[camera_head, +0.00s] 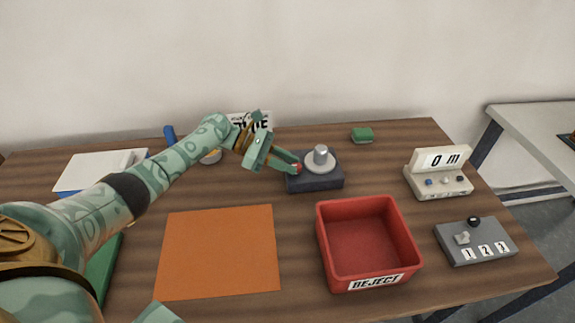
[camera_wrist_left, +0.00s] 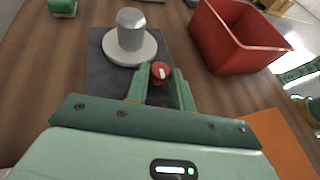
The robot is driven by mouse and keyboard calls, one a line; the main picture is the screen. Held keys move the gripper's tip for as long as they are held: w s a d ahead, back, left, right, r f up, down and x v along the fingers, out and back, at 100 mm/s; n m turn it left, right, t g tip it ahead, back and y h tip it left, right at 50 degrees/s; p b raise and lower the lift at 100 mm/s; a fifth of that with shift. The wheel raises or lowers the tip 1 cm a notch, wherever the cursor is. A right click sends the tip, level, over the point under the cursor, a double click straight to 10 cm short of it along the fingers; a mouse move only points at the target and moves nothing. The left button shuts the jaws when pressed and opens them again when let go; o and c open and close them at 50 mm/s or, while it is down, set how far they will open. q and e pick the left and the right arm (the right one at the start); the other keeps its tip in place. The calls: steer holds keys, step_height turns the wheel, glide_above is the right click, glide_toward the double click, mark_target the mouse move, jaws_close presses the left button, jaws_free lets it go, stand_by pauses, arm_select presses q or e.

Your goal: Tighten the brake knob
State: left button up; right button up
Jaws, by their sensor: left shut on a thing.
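The brake knob (camera_wrist_left: 161,72) is a small red knob with a white mark, on the near edge of a dark block. It also shows in the head view (camera_head: 297,167). The dark block (camera_head: 315,182) carries a light round disc (camera_head: 313,166) with a grey cylinder (camera_head: 320,153) standing upright on it. My left gripper (camera_wrist_left: 160,80) is shut on the knob, with a green finger on each side of it. In the head view my left gripper (camera_head: 287,162) reaches the block from the left.
A red bin marked REJECT (camera_head: 368,283) stands in front of the block. An orange mat (camera_head: 220,252) lies to its left. A device reading 0 m (camera_head: 440,180), a grey numbered box (camera_head: 475,247) and a green block (camera_head: 362,135) sit to the right.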

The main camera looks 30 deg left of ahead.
stand_by(0.3)
arm_select(q)
steer(key=o, duration=1)
steer(key=v, duration=1.6)
steer(key=shift+a, duration=0.1)
